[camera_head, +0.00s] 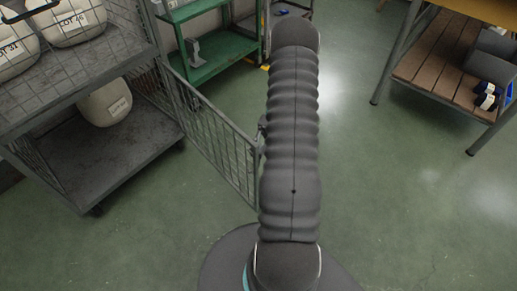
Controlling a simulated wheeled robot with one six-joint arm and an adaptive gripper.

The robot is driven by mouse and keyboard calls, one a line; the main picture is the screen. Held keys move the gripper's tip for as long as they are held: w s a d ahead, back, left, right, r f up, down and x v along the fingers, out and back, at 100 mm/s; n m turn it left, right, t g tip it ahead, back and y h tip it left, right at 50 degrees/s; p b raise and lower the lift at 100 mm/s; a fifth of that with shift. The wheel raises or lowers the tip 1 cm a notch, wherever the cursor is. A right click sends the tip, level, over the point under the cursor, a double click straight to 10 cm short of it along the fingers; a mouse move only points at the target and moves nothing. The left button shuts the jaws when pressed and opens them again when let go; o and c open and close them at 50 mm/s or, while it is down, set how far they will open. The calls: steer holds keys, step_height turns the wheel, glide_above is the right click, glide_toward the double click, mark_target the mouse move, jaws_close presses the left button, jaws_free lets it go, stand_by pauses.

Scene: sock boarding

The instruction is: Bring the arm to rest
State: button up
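My arm, in a grey ribbed sleeve, rises from my round base at the bottom middle and reaches up the picture to a rounded top. It stands over open green floor. My gripper is not in view; the arm's far end is hidden or outside the picture. I see nothing held.
A wheeled wire-mesh cart (133,157) at left carries labelled off-white sacks (78,20); its mesh gate (217,140) swings out close to my arm. A green shelf (222,62) stands behind. A wooden-slatted workbench (437,62) is at upper right. The floor (410,215) at right is clear.

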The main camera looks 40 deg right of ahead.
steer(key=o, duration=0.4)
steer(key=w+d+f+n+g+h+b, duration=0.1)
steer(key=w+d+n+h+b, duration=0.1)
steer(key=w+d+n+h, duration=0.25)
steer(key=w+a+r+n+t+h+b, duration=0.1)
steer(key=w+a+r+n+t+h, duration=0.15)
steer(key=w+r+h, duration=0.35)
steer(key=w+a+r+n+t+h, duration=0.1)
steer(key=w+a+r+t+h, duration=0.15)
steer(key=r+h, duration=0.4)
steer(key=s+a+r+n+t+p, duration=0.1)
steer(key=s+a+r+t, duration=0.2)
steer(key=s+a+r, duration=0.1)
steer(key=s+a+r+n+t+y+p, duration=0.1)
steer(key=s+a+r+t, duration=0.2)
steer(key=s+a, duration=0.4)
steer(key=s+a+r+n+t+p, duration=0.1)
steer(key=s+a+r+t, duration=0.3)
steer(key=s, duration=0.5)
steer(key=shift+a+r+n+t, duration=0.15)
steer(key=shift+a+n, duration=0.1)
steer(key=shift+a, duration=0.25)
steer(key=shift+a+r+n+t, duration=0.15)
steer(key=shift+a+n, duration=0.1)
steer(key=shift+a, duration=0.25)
